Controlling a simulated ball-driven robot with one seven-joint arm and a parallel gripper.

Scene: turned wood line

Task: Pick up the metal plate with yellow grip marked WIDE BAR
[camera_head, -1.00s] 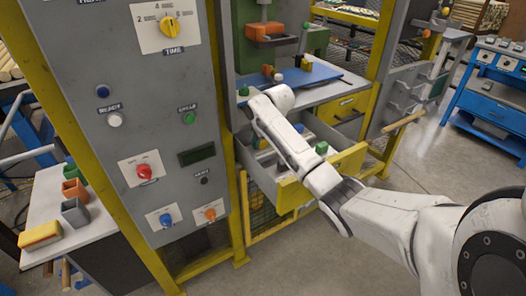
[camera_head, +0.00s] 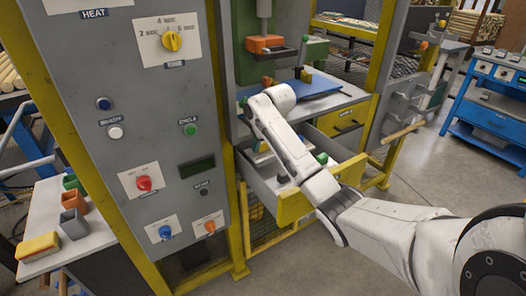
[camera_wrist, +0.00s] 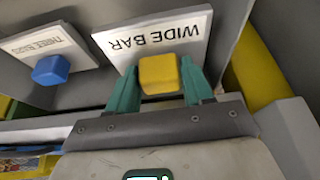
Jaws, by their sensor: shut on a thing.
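The metal plate marked WIDE BAR (camera_wrist: 190,30) shows in the wrist view as a pale plate with dark lettering, upside down in the picture. Its block-shaped yellow grip (camera_wrist: 159,73) stands out at the plate's lower edge. My gripper (camera_wrist: 157,80) has its two green fingers on either side of the yellow grip and is shut on it. Whether the plate is clear of the surface behind it cannot be told. In the head view my own arm hides my gripper and the plate.
A similar plate with a blue grip (camera_wrist: 51,69), its label hard to read, sits just left in the wrist view. In the head view an open drawer (camera_head: 295,206) with a yellow front lies under my arm. The grey control panel (camera_head: 130,75) stands left of it.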

